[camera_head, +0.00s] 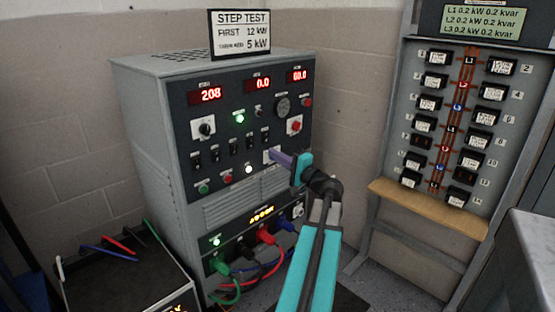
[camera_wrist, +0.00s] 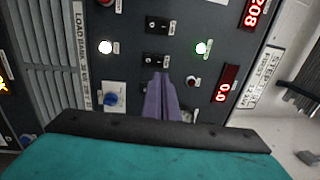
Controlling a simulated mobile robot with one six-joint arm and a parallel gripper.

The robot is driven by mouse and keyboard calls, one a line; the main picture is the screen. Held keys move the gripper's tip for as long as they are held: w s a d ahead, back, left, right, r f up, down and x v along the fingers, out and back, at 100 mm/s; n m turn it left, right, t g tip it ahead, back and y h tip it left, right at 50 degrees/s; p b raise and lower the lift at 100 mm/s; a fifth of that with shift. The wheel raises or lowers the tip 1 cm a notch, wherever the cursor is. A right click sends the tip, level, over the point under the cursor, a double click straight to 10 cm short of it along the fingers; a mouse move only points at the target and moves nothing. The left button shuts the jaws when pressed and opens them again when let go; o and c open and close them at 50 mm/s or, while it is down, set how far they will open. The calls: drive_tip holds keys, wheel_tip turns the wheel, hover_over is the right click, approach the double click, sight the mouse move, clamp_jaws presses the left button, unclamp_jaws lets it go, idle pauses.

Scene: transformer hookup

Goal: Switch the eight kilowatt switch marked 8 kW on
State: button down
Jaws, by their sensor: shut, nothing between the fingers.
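The grey load bank cabinet (camera_head: 222,125) has a dark front panel with a row of small black toggle switches (camera_head: 233,146). Their labels are too small to read, so I cannot tell which is the 8 kW switch. My gripper (camera_head: 274,156) is shut and empty, its purple fingers pointing at the right part of the panel. In the wrist view the closed fingertips (camera_wrist: 160,78) appear beside the switch row, just below a black toggle switch (camera_wrist: 155,58); another toggle switch (camera_wrist: 157,25) shows above. The fingers hide part of the panel, and contact cannot be told.
A green lamp (camera_head: 240,118) and a white lamp (camera_head: 248,169) are lit. A blue knob (camera_wrist: 113,99) is near the fingers. A sign (camera_head: 240,34) stands on top. Coloured cables (camera_head: 265,237) hang below. A breaker board (camera_head: 460,120) stands right.

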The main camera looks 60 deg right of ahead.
sight(251, 139)
drive_tip(key=x, duration=1)
drive_tip(key=shift+w+p, duration=0.1)
drive_tip(key=shift+p, duration=0.2)
drive_tip(key=shift+a, duration=0.1)
drive_tip(key=shift+b+v, duration=0.3)
drive_tip(key=shift+v, duration=0.5)
drive_tip(key=r+v, duration=0.3)
drive_tip(key=v, duration=0.9)
drive_tip(key=shift+b, duration=0.3)
drive_tip(key=shift+f, duration=0.1)
